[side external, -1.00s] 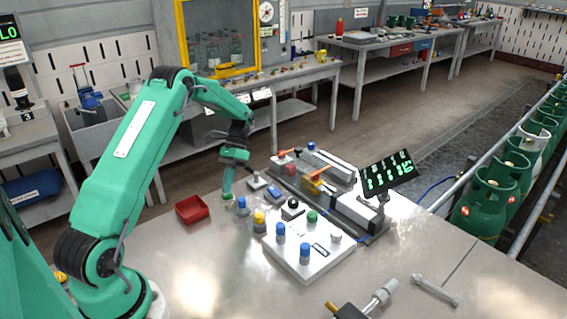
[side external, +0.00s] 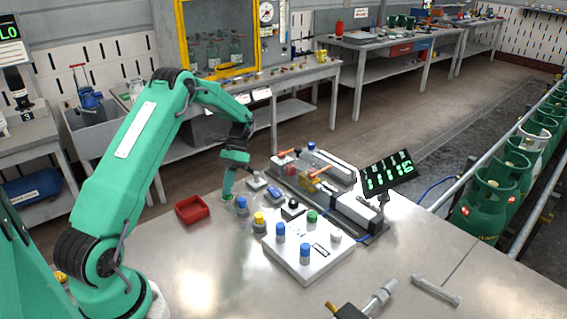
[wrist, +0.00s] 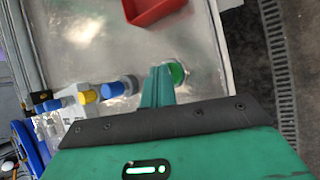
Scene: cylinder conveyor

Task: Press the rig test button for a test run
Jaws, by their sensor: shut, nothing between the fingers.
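My gripper (side external: 228,196) is shut and empty, pointing down over the left part of the work table. In the wrist view its closed fingers (wrist: 158,84) are beside a round green cap (wrist: 177,74) on a pale base; I cannot tell whether they touch. That cap is not clear in the side view. A blue-capped piece (side external: 242,203) and a yellow-capped piece (side external: 259,220) stand in line beside it. The rig (side external: 345,210) lies right of my gripper, with a tilted green digit display (side external: 387,174). Small switch boxes (side external: 274,193) stand before it. No readable label identifies the test button.
A red tray (side external: 192,210) lies left of my gripper. A white board (side external: 300,265) with blue, green and white pegs stands in front. A metal tool (side external: 372,301) and a bar (side external: 436,290) lie near the front edge. Bare table is at the front left.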

